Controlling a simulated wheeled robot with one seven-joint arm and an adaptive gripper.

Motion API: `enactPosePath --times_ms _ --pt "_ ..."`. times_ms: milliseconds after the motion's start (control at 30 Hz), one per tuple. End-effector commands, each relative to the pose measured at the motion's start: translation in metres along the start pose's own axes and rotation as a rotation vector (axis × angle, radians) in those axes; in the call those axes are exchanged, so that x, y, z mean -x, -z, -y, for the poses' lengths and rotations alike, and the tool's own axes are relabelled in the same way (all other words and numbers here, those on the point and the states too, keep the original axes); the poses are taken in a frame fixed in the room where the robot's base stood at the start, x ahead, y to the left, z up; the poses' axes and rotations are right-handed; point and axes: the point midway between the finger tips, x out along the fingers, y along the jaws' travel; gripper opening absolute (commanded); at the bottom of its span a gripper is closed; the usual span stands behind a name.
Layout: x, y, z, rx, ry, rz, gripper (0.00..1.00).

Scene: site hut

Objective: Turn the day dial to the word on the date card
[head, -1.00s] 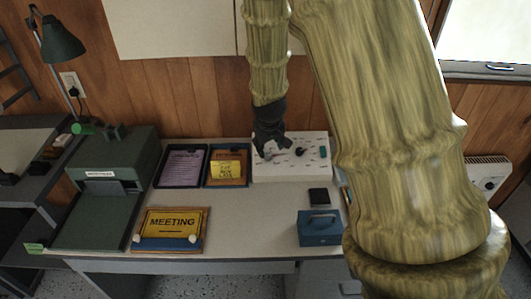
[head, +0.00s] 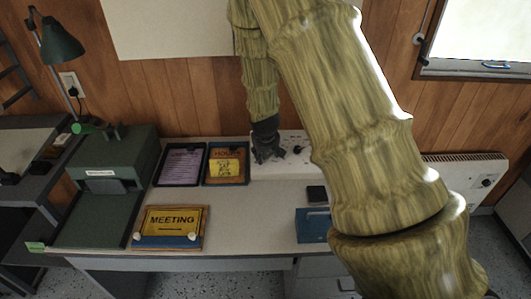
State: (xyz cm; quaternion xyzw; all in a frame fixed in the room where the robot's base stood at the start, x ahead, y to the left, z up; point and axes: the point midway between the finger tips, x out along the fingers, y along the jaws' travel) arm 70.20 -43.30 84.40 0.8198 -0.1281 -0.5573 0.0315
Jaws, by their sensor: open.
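A white panel (head: 292,166) with dark knobs lies at the back of the desk, partly hidden by my arm. One dark knob (head: 298,149) shows on it, just right of my gripper. My gripper (head: 268,158) is open over the left part of the panel, fingers pointing down; I cannot tell whether it touches anything. A framed card with a yellow note (head: 226,167) stands left of the panel; its small writing is too blurred to read. I cannot tell which item is the date card or read any day words on the dial.
A yellow MEETING sign (head: 172,222) lies at the front left. A framed purple sheet (head: 181,166) is behind it. A green machine (head: 112,165) stands at left. A blue box (head: 313,226) and a dark square item (head: 316,194) sit near my arm. The desk's middle (head: 255,215) is clear.

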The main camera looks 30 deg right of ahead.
Motion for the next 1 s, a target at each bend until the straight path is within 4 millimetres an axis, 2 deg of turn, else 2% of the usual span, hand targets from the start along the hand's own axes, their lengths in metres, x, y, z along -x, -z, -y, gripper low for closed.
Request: enactPosePath --times_ms 167,400,433,767,1000 --pt "-0.0002 0.0000 0.0003 0.000 0.000 0.000 0.48" --pt "0.0000 0.0000 0.0003 0.000 0.000 0.000 0.04" --pt "0.0001 0.0000 0.0002 0.000 0.000 0.000 0.01" --pt "0.0007 0.0009 0.0008 -0.037 0.004 -0.001 0.01" --pt "0.0013 0.0015 -0.0003 -0.171 0.014 -0.002 0.01"
